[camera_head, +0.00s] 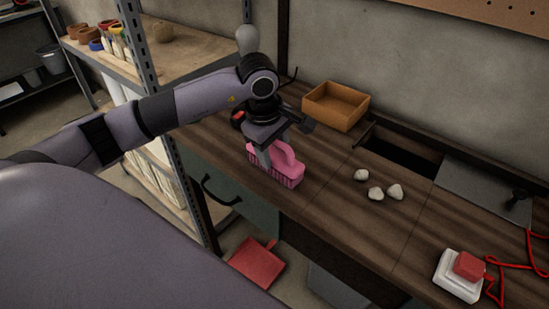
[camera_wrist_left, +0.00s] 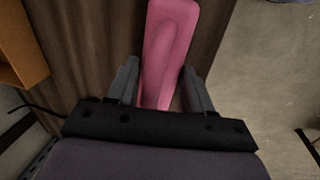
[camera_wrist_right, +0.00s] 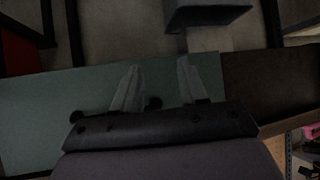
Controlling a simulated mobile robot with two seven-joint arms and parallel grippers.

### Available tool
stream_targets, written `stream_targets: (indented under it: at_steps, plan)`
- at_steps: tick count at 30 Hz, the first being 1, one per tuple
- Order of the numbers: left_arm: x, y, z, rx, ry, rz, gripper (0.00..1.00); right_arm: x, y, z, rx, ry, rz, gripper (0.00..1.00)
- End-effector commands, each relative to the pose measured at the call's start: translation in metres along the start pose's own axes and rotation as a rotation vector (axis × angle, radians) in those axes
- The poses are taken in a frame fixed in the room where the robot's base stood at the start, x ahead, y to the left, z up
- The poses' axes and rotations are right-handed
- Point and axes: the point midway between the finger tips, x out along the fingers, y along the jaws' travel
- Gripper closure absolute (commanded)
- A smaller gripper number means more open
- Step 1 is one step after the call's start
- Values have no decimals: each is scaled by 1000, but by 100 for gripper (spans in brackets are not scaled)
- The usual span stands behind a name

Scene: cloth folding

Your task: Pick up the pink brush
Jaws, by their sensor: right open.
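The pink brush (camera_head: 287,172) stands on the wooden workbench, bristles down, with its looped handle up. My left gripper (camera_head: 272,153) is right over it, with one finger beside the handle; the other finger is mostly hidden. In the left wrist view the pink brush (camera_wrist_left: 170,45) lies between the two spread fingers of my left gripper (camera_wrist_left: 160,75), close to the left finger with a narrow gap at the right one. My right gripper (camera_wrist_right: 160,75) is open and empty in the right wrist view, in front of a green cabinet front; it is out of the head view.
On the workbench (camera_head: 330,207) an orange-brown box (camera_head: 336,106) stands behind the brush. Several pale stones (camera_head: 376,193) lie to the right, with a red-and-white block (camera_head: 460,274) and red cord further right. A red dustpan (camera_head: 257,262) is below the bench. Shelving (camera_head: 190,45) stands at left.

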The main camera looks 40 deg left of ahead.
Motion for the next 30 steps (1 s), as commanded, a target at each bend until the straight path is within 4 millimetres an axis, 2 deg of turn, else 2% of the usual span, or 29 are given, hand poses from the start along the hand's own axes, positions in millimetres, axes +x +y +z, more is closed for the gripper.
stream_targets:
  at_steps: [11,16,20,30]
  plan:
    - [-3,1,0,0,0,3,85,0,0,0,0,0,0,57]
    - [-17,4,0,0,-1,5,85,1,0,1,0,0,0,57]
    - [-40,10,0,1,-1,9,85,2,0,2,0,0,1,57]
    - [-132,28,0,0,-1,9,85,3,0,4,0,1,1,57]
